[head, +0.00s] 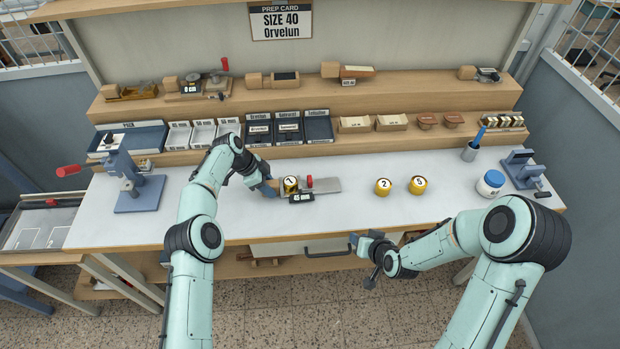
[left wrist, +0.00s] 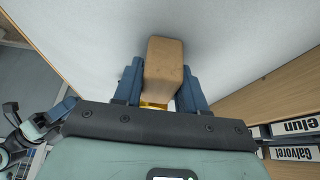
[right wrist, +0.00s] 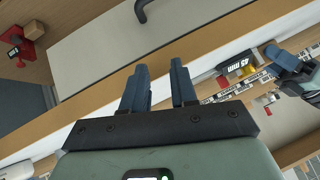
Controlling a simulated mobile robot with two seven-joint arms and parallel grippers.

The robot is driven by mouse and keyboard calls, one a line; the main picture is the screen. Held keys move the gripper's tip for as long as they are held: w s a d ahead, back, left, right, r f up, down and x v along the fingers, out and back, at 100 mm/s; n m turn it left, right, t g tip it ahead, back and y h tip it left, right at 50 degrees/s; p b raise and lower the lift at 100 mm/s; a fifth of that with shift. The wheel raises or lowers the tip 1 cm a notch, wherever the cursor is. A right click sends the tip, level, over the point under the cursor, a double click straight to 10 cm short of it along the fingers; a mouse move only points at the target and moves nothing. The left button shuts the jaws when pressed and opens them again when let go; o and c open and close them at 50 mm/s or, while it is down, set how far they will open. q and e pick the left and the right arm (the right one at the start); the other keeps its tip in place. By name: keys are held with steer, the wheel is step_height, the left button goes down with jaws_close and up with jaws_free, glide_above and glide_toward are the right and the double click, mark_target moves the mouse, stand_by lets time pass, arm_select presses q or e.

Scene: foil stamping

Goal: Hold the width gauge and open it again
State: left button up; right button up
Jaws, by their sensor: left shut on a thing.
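The width gauge (head: 326,185) lies on the white bench top, a grey plate with a red knob (head: 309,181) and a "45 mm" label (head: 301,197). The label also shows in the right wrist view (right wrist: 238,66). A gold foil roll marked with a digit (head: 290,184) sits at the gauge's left part. My left gripper (head: 270,187) is shut on the gauge's wooden end block (left wrist: 163,72), with gold showing just behind it. My right gripper (head: 368,245) is open and empty in front of the bench edge; its fingers show apart in its wrist view (right wrist: 160,88).
Two more gold rolls (head: 383,187) (head: 417,185) stand to the right. A blue press (head: 135,184) stands at left, a white jar (head: 490,183) and another blue device (head: 522,170) at right. Trays and blocks line the back shelf (head: 330,147). A drawer handle (head: 327,252) is below the edge.

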steer(key=shift+n+t, duration=0.4)
steer(key=shift+t, duration=0.1)
steer(key=w+r, duration=0.5)
steer(key=shift+d, duration=0.15)
steer(key=w+a+g, duration=0.1)
steer(key=w, duration=0.1)
steer(key=w+a+r+g, duration=0.1)
steer(key=w+a, duration=0.1)
steer(key=w, duration=0.1)
steer(key=w+a+n+g, duration=0.1)
steer(key=w, duration=0.1)
steer(key=shift+w+a+r+h, duration=0.2)
steer(key=shift+a+h, duration=0.1)
steer(key=w+a+r+g, duration=0.1)
steer(key=w+a+r, duration=0.1)
steer(key=a+r, duration=0.15)
steer(key=g+h, duration=0.1)
steer(key=h, duration=0.1)
glide_toward(310, 179)
steer(key=x, duration=0.9)
steer(key=shift+w+f, duration=0.1)
steer(key=shift+f, duration=0.05)
jaws_close()
